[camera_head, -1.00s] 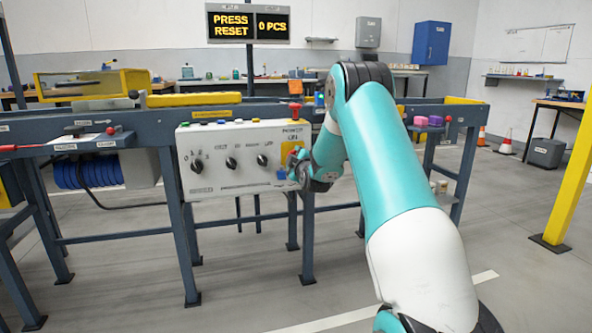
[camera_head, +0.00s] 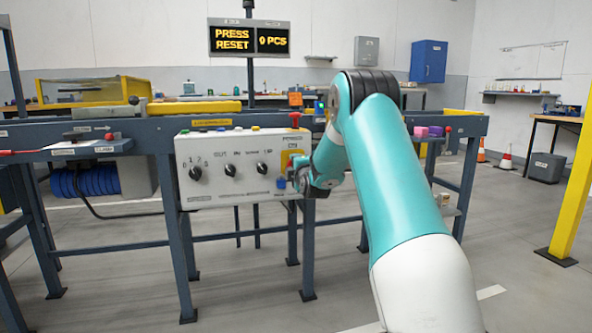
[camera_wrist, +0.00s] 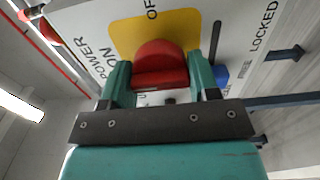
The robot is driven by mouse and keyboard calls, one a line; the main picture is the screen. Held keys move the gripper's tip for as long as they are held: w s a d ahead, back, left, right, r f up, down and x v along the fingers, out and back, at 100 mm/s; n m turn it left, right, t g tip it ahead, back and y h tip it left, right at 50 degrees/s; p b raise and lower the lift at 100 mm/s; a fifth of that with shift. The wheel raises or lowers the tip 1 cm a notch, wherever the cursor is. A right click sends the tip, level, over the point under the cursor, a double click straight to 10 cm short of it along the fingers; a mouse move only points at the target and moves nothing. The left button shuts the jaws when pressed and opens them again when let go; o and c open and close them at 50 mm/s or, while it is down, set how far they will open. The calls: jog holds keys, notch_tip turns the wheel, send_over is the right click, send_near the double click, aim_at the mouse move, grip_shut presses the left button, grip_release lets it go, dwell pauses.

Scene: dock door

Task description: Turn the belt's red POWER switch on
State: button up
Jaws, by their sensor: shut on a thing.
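The red POWER switch (camera_wrist: 160,65) is a rounded red knob on a yellow plate (camera_wrist: 132,28) marked ON and OFF, with POWER printed beside it. My gripper (camera_wrist: 159,76) has its two teal fingers on either side of the knob and is shut on it. In the head view my gripper (camera_head: 299,180) is at the right end of the white control panel (camera_head: 222,186), in front of the yellow plate (camera_head: 292,158).
The panel carries several black knobs (camera_head: 230,170) and top buttons. A red mushroom button (camera_head: 294,117) stands above its right end. A blue part (camera_wrist: 222,75) sits close to one finger. The display (camera_head: 249,39) reads PRESS RESET, 0 PCS. A yellow post (camera_head: 572,190) stands at right.

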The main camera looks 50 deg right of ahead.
jog(key=shift+w+a, duration=0.1)
jog(key=shift+a, duration=0.05)
jog(key=o, duration=0.9)
jog(key=shift+o, duration=0.2)
jog(key=b+v, duration=0.1)
jog(key=v, duration=1.6)
jog(key=shift+s+b, duration=0.2)
jog(key=shift+b, duration=0.1)
jog(key=shift+a, duration=0.15)
